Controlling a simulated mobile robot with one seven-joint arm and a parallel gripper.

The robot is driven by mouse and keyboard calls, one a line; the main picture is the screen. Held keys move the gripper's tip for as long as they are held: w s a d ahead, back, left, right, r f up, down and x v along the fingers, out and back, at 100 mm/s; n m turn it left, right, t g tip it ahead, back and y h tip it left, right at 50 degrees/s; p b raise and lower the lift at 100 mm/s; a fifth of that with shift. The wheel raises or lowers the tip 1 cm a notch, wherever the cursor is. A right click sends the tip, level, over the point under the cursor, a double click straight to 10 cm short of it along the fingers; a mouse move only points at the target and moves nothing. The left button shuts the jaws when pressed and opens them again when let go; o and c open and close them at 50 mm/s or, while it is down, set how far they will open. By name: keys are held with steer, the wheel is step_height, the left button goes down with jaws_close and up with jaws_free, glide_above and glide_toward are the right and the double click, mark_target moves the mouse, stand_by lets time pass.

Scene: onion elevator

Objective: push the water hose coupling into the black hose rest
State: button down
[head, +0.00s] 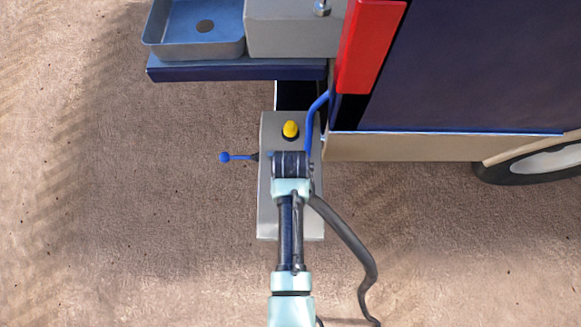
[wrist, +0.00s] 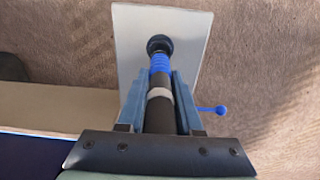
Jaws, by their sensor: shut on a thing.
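The water hose coupling (wrist: 160,64) shows in the wrist view as a blue ribbed part with a pale band and dark tube behind it. My gripper (wrist: 161,78) is shut on it, one finger on each side. The black hose rest (wrist: 159,43) is a dark round piece on the pale grey panel (wrist: 190,28). The coupling's front end lines up with the rest and appears to meet it; I cannot tell how deep it sits. In the head view my gripper (head: 291,165) is over the grey box (head: 268,213) and hides the coupling and rest.
A yellow knob (head: 290,129) stands on the box just beyond my gripper. A blue-knobbed lever (head: 225,157) sticks out left. A blue pipe (head: 318,105) runs close on the right, and a dark hose (head: 350,240) trails down right. The ground left is clear.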

steer(key=shift+f, duration=0.2)
stand_by(0.3)
steer(key=shift+f+b, duration=0.45)
steer(key=shift+f, duration=0.05)
steer(key=shift+f, duration=0.2)
steer(key=shift+f+b, duration=0.3)
steer(key=shift+f, duration=0.05)
steer(key=shift+f, duration=0.25)
stand_by(0.4)
steer(key=shift+f+b, duration=0.3)
steer(key=shift+f, duration=0.35)
stand_by(0.4)
steer(key=c, duration=0.5)
jaws_free()
